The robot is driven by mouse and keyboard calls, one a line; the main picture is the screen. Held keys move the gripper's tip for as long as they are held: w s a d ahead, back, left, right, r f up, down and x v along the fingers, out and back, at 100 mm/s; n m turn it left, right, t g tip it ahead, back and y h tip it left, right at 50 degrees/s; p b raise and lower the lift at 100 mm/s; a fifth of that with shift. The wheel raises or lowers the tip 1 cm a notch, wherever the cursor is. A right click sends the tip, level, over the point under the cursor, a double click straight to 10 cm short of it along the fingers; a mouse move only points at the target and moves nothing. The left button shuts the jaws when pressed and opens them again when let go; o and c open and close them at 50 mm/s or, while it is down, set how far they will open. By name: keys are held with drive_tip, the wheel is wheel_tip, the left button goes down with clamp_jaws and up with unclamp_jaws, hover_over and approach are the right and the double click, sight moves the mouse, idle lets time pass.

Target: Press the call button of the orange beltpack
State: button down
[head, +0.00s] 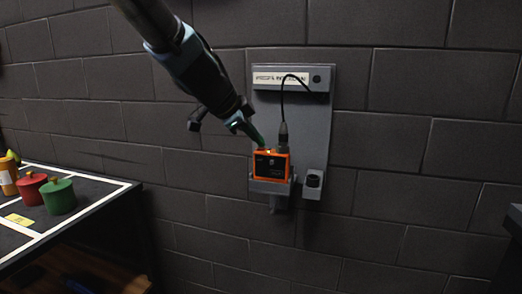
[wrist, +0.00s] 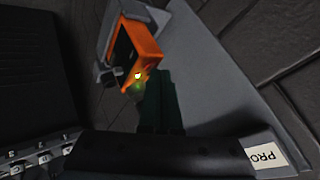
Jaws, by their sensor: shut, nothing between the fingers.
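The orange beltpack (head: 270,166) sits in a holder on a grey wall plate (head: 318,130), with a black cable running up from its top. In the wrist view the orange beltpack (wrist: 145,42) shows at upper middle, with a small lit yellow-green spot (wrist: 138,75) at its edge. My gripper (head: 259,143) is shut and empty, its tips at the beltpack's upper left edge. In the wrist view my gripper (wrist: 160,78) has its dark green fingers close beside the lit spot. I cannot tell whether the tips touch it. The call button itself is not clearly made out.
A label strip (head: 282,78) is at the plate's top. A table (head: 95,210) at left holds a red pot (head: 30,188), a green pot (head: 59,196) and an orange container (head: 8,178). Brick wall lies behind.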

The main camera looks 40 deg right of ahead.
drive_tip(key=shift+f, duration=0.2)
idle(0.3)
idle(0.3)
drive_tip(key=shift+r, duration=0.75)
drive_tip(key=shift+r, duration=0.1)
drive_tip(key=shift+r+p, duration=1.45)
drive_tip(key=shift+r, duration=1)
